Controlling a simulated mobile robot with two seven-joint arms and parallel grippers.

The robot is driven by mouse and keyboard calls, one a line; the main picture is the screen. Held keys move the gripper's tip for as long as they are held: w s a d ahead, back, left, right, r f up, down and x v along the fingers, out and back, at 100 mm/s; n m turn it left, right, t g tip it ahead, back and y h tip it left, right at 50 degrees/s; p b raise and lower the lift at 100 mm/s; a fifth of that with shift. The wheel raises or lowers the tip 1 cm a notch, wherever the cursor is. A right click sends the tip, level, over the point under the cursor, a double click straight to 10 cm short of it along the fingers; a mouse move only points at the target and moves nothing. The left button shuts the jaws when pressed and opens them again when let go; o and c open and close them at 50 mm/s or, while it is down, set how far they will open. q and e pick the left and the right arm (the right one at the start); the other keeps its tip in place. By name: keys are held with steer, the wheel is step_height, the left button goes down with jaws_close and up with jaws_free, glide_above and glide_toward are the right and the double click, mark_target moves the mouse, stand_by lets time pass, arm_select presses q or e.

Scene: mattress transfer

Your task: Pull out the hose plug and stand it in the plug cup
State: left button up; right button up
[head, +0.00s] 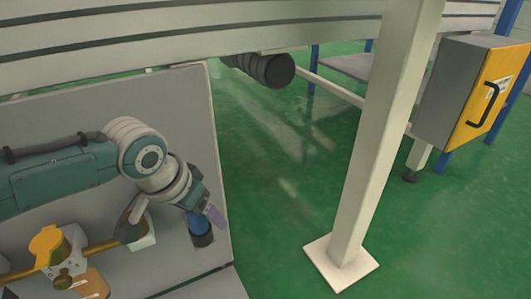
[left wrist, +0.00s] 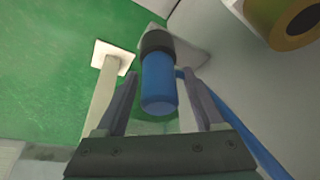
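A blue cylindrical plug (head: 198,223) stands with its lower end in a dark round collar (head: 203,240), which looks like the plug cup, on the grey panel's lower right part. In the left wrist view the blue plug (left wrist: 159,85) runs up to the dark collar (left wrist: 157,42) on a pale plate. My left gripper (head: 214,215) is over the plug. In the left wrist view its two fingers (left wrist: 161,76) are spread, one on each side of the plug, with gaps showing. How deep the plug sits is hidden. My right gripper is not in view.
Left of the plug are a pale block (head: 143,237) with a brass pipe and a yellow-handled valve (head: 47,243). A brass ring with a dark hole (left wrist: 292,18) shows in the left wrist view. A white post (head: 362,170) stands right; green floor between is clear.

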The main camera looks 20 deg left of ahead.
arm_select(q)
steer(key=shift+p+v, duration=4.35)
steer(key=shift+v, duration=0.65)
steer(key=s+d+r+m+p, duration=0.1)
steer(key=s+d+r+p, duration=0.2)
steer(key=r+p, duration=0.55)
steer(key=s+d+r+h+p, duration=0.1)
steer(key=s+d+r+p, duration=0.2)
steer(key=r+p, duration=0.6)
steer(key=s+d+r+m+p, duration=0.1)
steer(key=s+d+r+p, duration=0.25)
steer(key=r+p, duration=0.55)
steer(key=s+a+r+p, duration=0.1)
steer(key=s+r+p, duration=0.2)
steer(key=r+p, duration=0.55)
steer(key=s+a+r+n+g+y+p, duration=0.1)
steer(key=s+r+p, duration=0.35)
steer(key=r, duration=0.75)
steer(key=s+a+r+p, duration=0.1)
steer(key=s+r+p, duration=0.1)
steer(key=r+p, duration=2.4)
steer(key=r, duration=0.1)
steer(key=r+p, duration=1.7)
steer(key=r, duration=0.1)
steer(key=shift+w+r, duration=0.15)
steer(key=shift+w, duration=0.05)
